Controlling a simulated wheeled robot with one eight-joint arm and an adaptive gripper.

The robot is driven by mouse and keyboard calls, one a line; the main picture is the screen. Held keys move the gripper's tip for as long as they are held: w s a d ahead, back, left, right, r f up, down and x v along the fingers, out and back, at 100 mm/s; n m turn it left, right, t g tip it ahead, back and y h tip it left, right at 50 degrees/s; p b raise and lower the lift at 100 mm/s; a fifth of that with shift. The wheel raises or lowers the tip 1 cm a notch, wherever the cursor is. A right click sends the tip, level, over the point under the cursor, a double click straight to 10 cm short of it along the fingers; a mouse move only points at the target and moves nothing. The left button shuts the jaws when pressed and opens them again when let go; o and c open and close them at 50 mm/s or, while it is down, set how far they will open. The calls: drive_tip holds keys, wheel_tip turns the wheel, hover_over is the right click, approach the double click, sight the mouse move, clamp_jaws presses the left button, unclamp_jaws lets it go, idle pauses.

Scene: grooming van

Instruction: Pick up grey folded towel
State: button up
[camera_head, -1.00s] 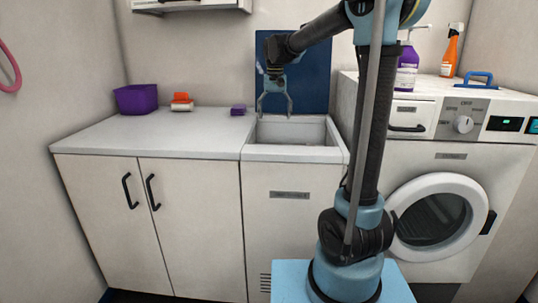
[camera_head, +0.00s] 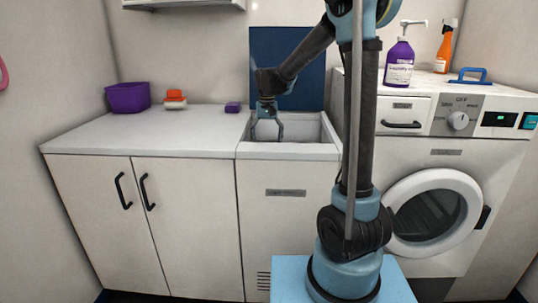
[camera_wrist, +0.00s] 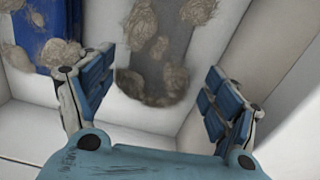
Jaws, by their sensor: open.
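A grey cloth-like piece (camera_wrist: 181,45), which looks like the folded towel, lies in the sink basin in the wrist view. Tan fur clumps (camera_wrist: 143,22) cover parts of it. My gripper (camera_wrist: 160,72) is open, with one finger on each side of the grey piece's near end in that view. I see nothing between the fingers being gripped, and cannot tell the exact height gap. In the head view my gripper (camera_head: 267,128) points down into the sink (camera_head: 318,149); the towel is hidden there by the sink's front wall.
A blue piece (camera_wrist: 72,15) with fur clumps lies left of the grey one. The sink walls are close around my gripper. A purple block (camera_head: 233,107), an orange-and-white brush (camera_head: 175,99) and a purple bin (camera_head: 128,97) stand on the counter (camera_head: 150,135) to the left.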

drive_tip(key=shift+w+d+f, duration=0.1)
drive_tip(key=shift+f, duration=1.25)
drive_tip(key=shift+w+d+f, duration=0.1)
drive_tip(key=shift+f, duration=1.25)
drive_tip(key=c, duration=1.1)
